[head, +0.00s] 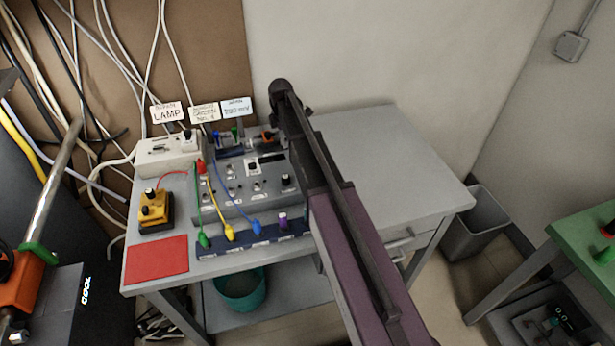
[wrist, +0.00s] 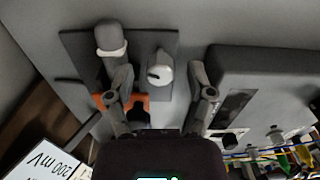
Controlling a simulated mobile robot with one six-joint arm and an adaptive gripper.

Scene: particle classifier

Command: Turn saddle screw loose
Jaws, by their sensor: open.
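In the wrist view, my gripper (wrist: 163,88) is open, with one dark finger on each side of a pale round knob or screw head (wrist: 160,72) that has a dark slot. This may be the saddle screw; no label shows. It stands on a dark grey plate (wrist: 170,40). The fingers look apart from it, and I cannot tell how deep they reach. An orange part (wrist: 140,98) lies partly behind the left finger. A grey post with a pale collar (wrist: 110,38) stands upper left of the screw head. In the head view, my arm hides the gripper and the screw head.
A grey control box (head: 245,185) with knobs and coloured plugs stands on the table (head: 390,150). A white lamp unit (head: 165,152), a yellow-and-black block (head: 155,210) and a red mat (head: 157,260) are to its left. Label cards (head: 236,107) stand behind. The table's right side is clear.

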